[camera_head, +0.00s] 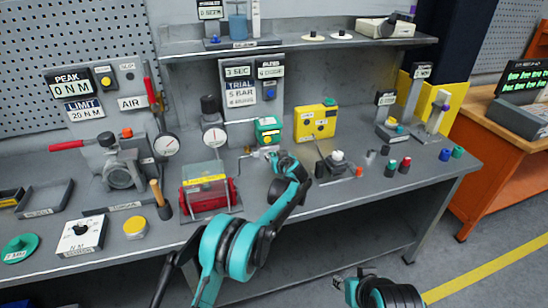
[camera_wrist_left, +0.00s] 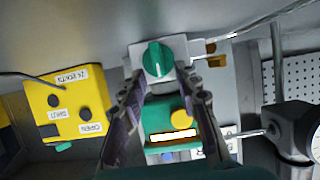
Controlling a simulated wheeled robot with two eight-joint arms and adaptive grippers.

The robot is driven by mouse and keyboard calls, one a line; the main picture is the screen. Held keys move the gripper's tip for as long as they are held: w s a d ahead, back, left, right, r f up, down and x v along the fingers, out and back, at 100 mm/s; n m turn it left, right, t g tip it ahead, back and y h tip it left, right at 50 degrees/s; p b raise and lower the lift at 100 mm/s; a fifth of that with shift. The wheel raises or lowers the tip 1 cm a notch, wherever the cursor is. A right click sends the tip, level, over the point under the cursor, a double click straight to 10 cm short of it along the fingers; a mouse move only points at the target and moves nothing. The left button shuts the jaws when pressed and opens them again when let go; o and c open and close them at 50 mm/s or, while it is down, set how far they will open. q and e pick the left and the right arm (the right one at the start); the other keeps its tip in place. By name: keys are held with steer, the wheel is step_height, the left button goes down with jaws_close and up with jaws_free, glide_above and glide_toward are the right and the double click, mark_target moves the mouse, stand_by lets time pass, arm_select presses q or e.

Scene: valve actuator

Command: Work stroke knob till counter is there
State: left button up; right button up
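The green knob (camera_wrist_left: 157,60) sits on a pale block in the left wrist view, with a light line across its face. My left gripper (camera_wrist_left: 161,74) is open, its two dark fingertips on either side of the knob's near edge; I cannot tell whether they touch it. In the head view my left gripper (camera_head: 268,153) is at the bench beside the green box, and the knob is hidden there. The green box (camera_head: 268,130) has a small display window and a yellow button, clearer in the left wrist view (camera_wrist_left: 168,122); its reading is illegible. My right gripper (camera_head: 347,284) is low in front of the bench.
A yellow box (camera_head: 315,121) with dark buttons stands right of the green box. A dial gauge (camera_head: 213,136) and a red roller unit (camera_head: 208,188) are on the left. A grey block with a white knob (camera_head: 337,157) sits to the right.

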arm_select(q)
steer(key=shift+c, duration=0.3)
jaws_close()
steer(key=shift+d, duration=0.1)
steer(key=shift+w+d+m+y+p, duration=0.1)
steer(key=shift+d+m+y+p, duration=0.25)
steer(key=shift+m+y, duration=0.6)
steer(key=shift+w+d+f+m+y, duration=0.15)
steer(key=shift+m+y, duration=0.2)
steer(key=shift+m, duration=0.35)
steer(key=shift+s+d+f+m+y, duration=0.15)
steer(key=shift+m+y, duration=0.15)
steer(key=shift+m, duration=0.35)
steer(key=shift+w+g, duration=0.1)
steer(key=shift+g, duration=0.2)
